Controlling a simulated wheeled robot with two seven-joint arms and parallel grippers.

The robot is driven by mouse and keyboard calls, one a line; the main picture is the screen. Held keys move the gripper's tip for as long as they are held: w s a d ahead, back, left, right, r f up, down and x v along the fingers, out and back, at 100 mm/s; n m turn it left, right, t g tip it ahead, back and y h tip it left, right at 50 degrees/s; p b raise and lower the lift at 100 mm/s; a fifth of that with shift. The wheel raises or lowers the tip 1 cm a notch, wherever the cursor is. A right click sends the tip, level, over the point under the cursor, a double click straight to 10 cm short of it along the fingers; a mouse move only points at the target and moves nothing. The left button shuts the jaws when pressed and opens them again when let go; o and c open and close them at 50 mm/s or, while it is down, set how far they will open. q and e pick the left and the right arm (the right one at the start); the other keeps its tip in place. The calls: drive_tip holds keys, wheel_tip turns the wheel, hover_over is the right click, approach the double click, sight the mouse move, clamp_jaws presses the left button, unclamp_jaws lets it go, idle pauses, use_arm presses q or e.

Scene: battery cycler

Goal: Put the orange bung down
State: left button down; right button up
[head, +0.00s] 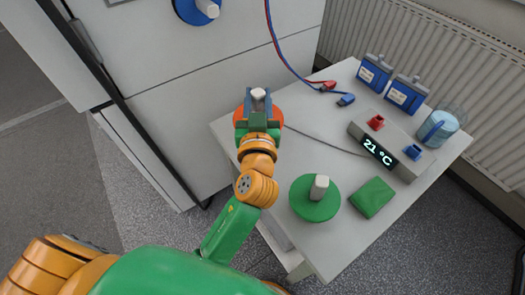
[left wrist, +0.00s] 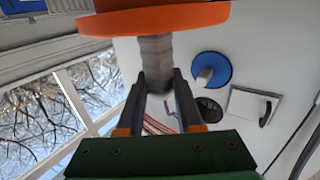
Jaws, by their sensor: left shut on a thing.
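My left gripper (head: 258,97) is shut on the pale grip of the orange bung (head: 274,114). In the head view the bung's orange disc shows on both sides of the jaws, over the far left part of the white table (head: 320,140). I cannot tell whether it touches the top. In the left wrist view the orange bung (left wrist: 155,20) fills the top edge, and its grey grip runs down between the fingers of the left gripper (left wrist: 158,78). My right gripper is not in view.
A green bung (head: 315,200) and a green block (head: 372,197) are at the table's near side. Red and blue leads (head: 328,86) lie at the back.

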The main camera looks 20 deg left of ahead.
use_arm(q)
drive_tip(key=f, duration=0.3)
drive_tip(key=f+b, duration=0.1)
drive_tip(key=f, duration=0.2)
drive_tip(key=w+f+b, duration=0.1)
drive_tip(key=f, duration=0.1)
drive_tip(key=shift+w+d+f, duration=0.1)
drive_tip(key=shift+f, duration=0.6)
drive_tip(key=shift+f+b, duration=0.15)
drive_tip(key=shift+b, duration=0.25)
drive_tip(key=c, duration=0.6)
unclamp_jaws()
drive_tip(key=shift+o, duration=0.2)
